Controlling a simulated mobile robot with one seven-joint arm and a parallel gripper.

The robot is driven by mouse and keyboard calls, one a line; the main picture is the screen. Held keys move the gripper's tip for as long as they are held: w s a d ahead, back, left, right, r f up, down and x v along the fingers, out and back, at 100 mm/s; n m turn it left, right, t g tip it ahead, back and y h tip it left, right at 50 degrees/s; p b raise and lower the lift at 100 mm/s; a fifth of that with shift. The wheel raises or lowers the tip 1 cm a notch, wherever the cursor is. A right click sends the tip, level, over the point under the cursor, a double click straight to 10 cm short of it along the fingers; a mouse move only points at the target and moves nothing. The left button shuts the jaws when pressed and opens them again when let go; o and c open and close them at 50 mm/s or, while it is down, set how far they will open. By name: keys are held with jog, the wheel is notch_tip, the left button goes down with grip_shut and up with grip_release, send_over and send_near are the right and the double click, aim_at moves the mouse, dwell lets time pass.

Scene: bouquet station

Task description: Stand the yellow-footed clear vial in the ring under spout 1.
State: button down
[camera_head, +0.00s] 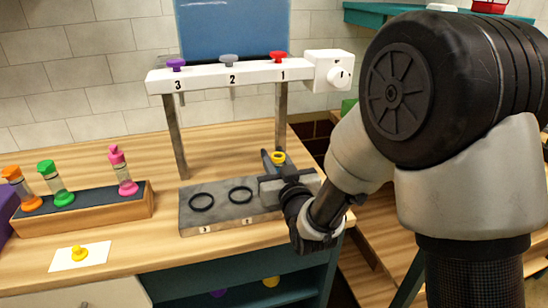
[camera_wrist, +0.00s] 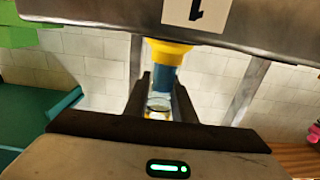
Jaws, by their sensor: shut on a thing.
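The clear vial shows its yellow rim (camera_head: 279,157) just above my gripper (camera_head: 272,180). In the wrist view its yellow foot (camera_wrist: 168,47) and bluish body (camera_wrist: 163,77) lie beyond my gripper (camera_wrist: 161,88), which is shut on the vial. That view is upside down, so the vial looks upright. The foot is at the grey base (camera_head: 217,216), near its label 1 (camera_wrist: 196,12); I cannot tell whether it touches. Spout 1 is under the red knob (camera_head: 278,57), above and behind the vial. The ring under it is hidden by my gripper.
Two black rings (camera_head: 202,202) (camera_head: 240,194) on the base are empty. Posts (camera_head: 175,140) hold the white spout bar (camera_head: 215,77). A wooden rack (camera_head: 97,221) with orange, green and pink vials stands left. A card (camera_head: 65,262) bears a yellow piece (camera_head: 79,253).

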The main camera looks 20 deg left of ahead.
jog(key=c, duration=1.5)
grip_release()
jog(key=shift+r+p, duration=0.25)
jog(key=shift+p, duration=0.15)
jog(key=p+v, duration=0.1)
jog(key=v, duration=0.5)
jog(key=shift+s+d+r+p, duration=0.15)
jog(key=shift+s+p, duration=0.1)
jog(key=shift+p, duration=0.15)
jog(key=p, duration=0.2)
jog(key=shift+s+d+p, duration=0.15)
jog(key=shift+s+p, duration=0.1)
jog(key=shift+p, duration=0.05)
jog(key=p+v, duration=0.2)
jog(key=p, duration=0.4)
jog(key=shift+s+d, duration=0.15)
jog(key=shift+s, duration=0.15)
jog(key=s+p, duration=0.1)
jog(key=p, duration=0.1)
jog(key=d+p, duration=0.1)
jog(key=p, duration=0.1)
jog(key=shift+s+f, duration=0.3)
jog(key=shift+s, duration=0.1)
